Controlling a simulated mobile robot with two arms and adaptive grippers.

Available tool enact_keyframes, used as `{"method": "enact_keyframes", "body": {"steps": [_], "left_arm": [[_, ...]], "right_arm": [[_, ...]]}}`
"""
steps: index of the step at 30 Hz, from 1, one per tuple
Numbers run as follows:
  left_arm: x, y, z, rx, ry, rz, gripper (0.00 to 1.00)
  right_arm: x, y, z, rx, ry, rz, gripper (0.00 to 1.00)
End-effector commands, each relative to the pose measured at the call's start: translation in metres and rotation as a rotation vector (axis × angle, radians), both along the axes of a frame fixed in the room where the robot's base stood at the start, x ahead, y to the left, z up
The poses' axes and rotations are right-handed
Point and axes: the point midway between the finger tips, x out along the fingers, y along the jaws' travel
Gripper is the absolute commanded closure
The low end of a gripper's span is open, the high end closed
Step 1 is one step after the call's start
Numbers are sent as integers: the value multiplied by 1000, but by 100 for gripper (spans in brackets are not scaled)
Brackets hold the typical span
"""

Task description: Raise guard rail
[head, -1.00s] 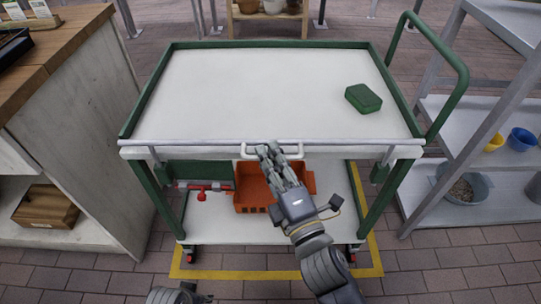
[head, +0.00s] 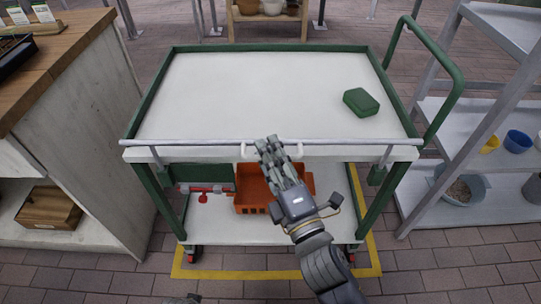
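The guard rail (head: 345,142) is a thin grey bar along the front edge of a white cart top (head: 255,95). It lies low, about level with that edge, on short side brackets. A white handle (head: 296,153) is at its middle. My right gripper (head: 267,145) reaches in from below, with its fingers at the handle and overlapping the rail. The fingers look close together and cover part of the handle. Whether they are shut around it cannot be made out. My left gripper is not in view; only a dark bit of my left arm shows at the bottom edge.
An orange crate (head: 253,190) is on the lower shelf. A wooden-topped counter (head: 85,45) stands left, and a grey shelf rack (head: 470,120) stands close on the right. A green push handle (head: 455,75) rises at the cart's right.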

Motion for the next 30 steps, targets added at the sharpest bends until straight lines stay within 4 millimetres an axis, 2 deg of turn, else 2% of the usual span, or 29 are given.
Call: {"method": "enact_keyframes", "body": {"steps": [9, 14, 30], "left_arm": [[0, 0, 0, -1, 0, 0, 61], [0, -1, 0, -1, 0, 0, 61], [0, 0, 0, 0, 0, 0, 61]], "right_arm": [[1, -2, -1, -1, 2, -6, 70], [-7, -5, -4, -2, 6, -5, 70], [-76, -33, -18, -1, 9, -4, 70]]}}
